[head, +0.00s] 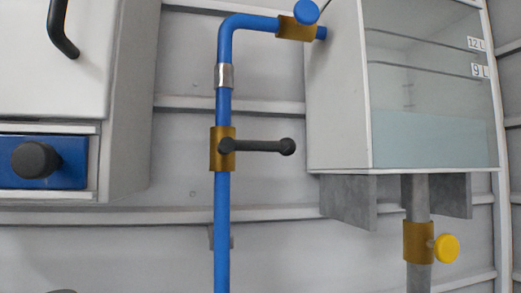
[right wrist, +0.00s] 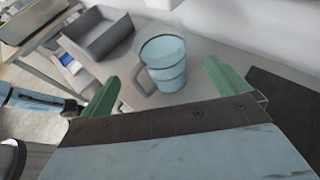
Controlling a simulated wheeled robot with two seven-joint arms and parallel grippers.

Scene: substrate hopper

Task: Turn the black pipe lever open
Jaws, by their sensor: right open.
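The black pipe lever (head: 262,146) sits on a brass valve body (head: 216,150) on the vertical blue pipe (head: 222,230) in the head view. The lever points straight to the right, level and across the pipe, with a round black knob at its end. No gripper shows near it in the head view. My right gripper (right wrist: 160,90) shows in the right wrist view with its green fingers spread wide and nothing between them in its grip. The lever is not visible in that view. My left gripper does not show clearly in either view.
A clear hopper tank (head: 435,100) with level marks hangs at right, above a grey outlet pipe with a yellow knob (head: 446,248). A white cabinet with a black knob (head: 36,160) is at left. The right wrist view shows a blue jug (right wrist: 162,60) and a grey bin (right wrist: 98,38).

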